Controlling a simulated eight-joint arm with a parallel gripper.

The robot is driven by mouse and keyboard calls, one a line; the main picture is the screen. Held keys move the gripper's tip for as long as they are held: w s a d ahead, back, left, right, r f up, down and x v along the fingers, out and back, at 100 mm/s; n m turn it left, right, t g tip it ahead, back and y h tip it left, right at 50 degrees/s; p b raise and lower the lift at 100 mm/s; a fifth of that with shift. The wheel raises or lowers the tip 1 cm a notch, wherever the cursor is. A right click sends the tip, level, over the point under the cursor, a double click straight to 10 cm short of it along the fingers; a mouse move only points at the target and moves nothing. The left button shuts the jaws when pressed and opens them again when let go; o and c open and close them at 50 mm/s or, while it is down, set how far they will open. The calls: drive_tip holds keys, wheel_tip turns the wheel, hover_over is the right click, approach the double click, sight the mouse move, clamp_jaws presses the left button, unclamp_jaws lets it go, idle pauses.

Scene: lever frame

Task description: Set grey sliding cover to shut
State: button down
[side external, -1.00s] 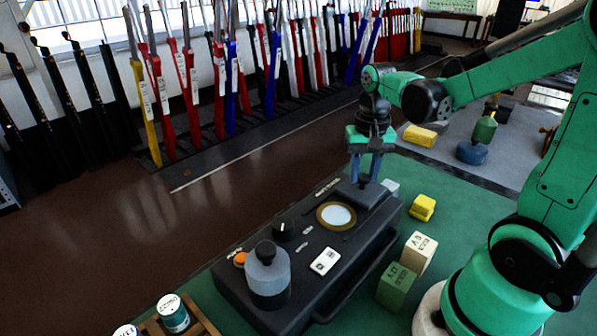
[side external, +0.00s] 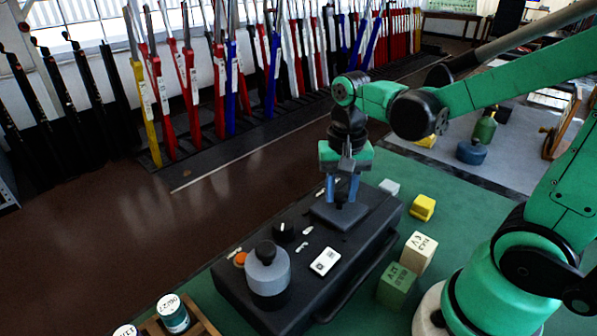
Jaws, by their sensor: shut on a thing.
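The grey sliding cover (side external: 336,216) lies on top of the black console (side external: 300,262), toward its far right end. It sits where a round window would be, and no part of the window shows. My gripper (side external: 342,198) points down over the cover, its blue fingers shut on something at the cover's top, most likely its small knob. The fingers mostly hide that grip.
The console also bears a grey cylinder with a black knob (side external: 267,270), an orange button (side external: 240,259), a black dial (side external: 284,230) and a white switch plate (side external: 325,261). Yellow (side external: 422,207), cream (side external: 418,252) and green (side external: 396,286) blocks stand to its right.

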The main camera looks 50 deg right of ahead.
sight(336, 199)
drive_tip(key=shift+a, duration=0.65)
drive_tip(key=c, duration=0.5)
unclamp_jaws()
drive_tip(key=shift+c, duration=0.2)
drive_tip(key=shift+r, duration=2.8)
